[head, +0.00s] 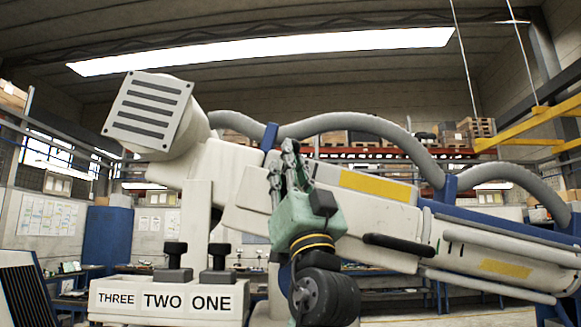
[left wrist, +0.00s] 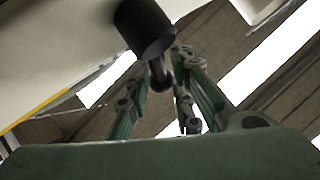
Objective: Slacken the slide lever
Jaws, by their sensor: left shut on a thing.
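The big pale microscope arm (head: 380,210) with a yellow stripe spans the head view. My left gripper (head: 287,165), green with grey jointed fingers, points up against its near side. In the left wrist view the fingers (left wrist: 178,90) stand on either side of a short dark stalk (left wrist: 159,76), which comes from a black cylinder on the pale housing. I take this dark part to be the slide lever, and my left gripper is shut on it. In the head view the fingers hide the lever. My right gripper is not in view.
A pale box labelled THREE, TWO, ONE (head: 168,301) with black knobs stands at lower left. A slatted pale head (head: 150,112) is at upper left. A black handle (head: 398,245) juts from the arm right of my gripper. Grey hoses (head: 365,127) arch above.

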